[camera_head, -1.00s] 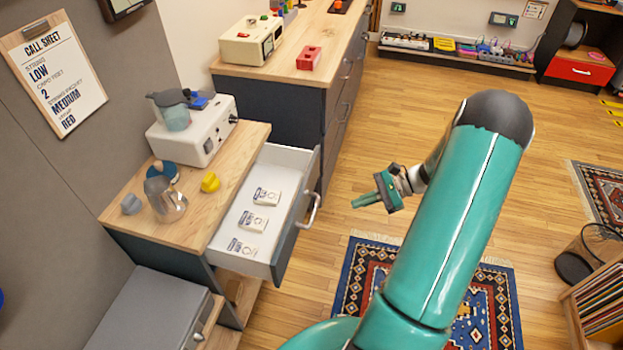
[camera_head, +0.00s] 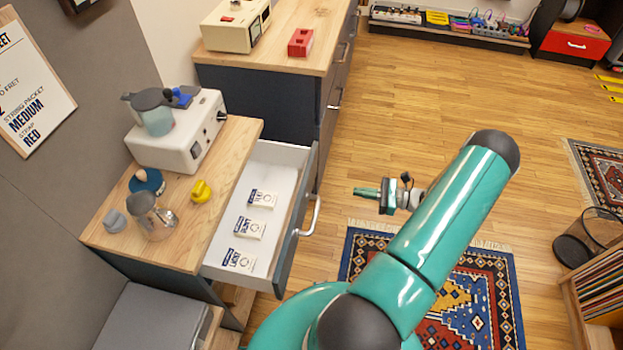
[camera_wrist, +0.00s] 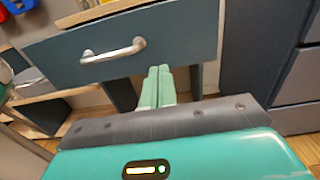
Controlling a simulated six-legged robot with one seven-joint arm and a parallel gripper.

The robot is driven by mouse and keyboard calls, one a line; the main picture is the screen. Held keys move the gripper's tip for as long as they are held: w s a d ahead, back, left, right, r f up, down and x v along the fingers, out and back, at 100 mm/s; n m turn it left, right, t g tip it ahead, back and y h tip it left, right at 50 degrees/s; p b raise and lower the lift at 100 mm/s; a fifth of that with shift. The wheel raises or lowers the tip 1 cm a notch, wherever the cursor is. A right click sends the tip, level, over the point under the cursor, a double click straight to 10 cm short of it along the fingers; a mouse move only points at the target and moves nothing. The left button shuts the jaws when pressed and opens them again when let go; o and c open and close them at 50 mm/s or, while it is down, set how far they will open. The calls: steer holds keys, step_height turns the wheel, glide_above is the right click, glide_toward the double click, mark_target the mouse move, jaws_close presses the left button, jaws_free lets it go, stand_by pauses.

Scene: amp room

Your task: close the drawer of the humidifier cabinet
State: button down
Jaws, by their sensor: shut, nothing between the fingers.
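The humidifier cabinet (camera_head: 225,150) has a wooden top and stands at the left. Its drawer (camera_head: 287,240) is pulled out, with a white inside, a dark blue-grey front and a silver bar handle (camera_head: 311,216). Several white packets (camera_head: 250,228) lie in it. My gripper (camera_head: 366,192) is shut and empty, to the right of the drawer front and apart from it, pointing left toward it. In the wrist view the drawer front (camera_wrist: 180,40) fills the upper middle, with its handle (camera_wrist: 112,50) to the left of my shut fingers (camera_wrist: 158,85).
A white humidifier unit (camera_head: 180,135) with a jug, a glass jar (camera_head: 155,218) and small knobs stand on the cabinet top. A longer dark cabinet (camera_head: 270,95) adjoins behind. A patterned rug (camera_head: 480,290) lies under my arm. Bare wooden floor (camera_head: 430,110) lies beyond.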

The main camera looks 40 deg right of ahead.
glide_toward(310, 184)
steer(key=x, duration=0.6)
steer(key=shift+w+f, duration=0.25)
steer(key=shift+f, duration=0.05)
steer(key=shift+w+a, duration=0.1)
steer(key=shift+w, duration=0.1)
steer(key=x, duration=1.8)
steer(key=shift+w+r, duration=0.2)
steer(key=shift+w, duration=0.05)
steer(key=shift+x, duration=0.95)
steer(key=shift+w+a+r, duration=0.1)
steer(key=shift+w, duration=0.05)
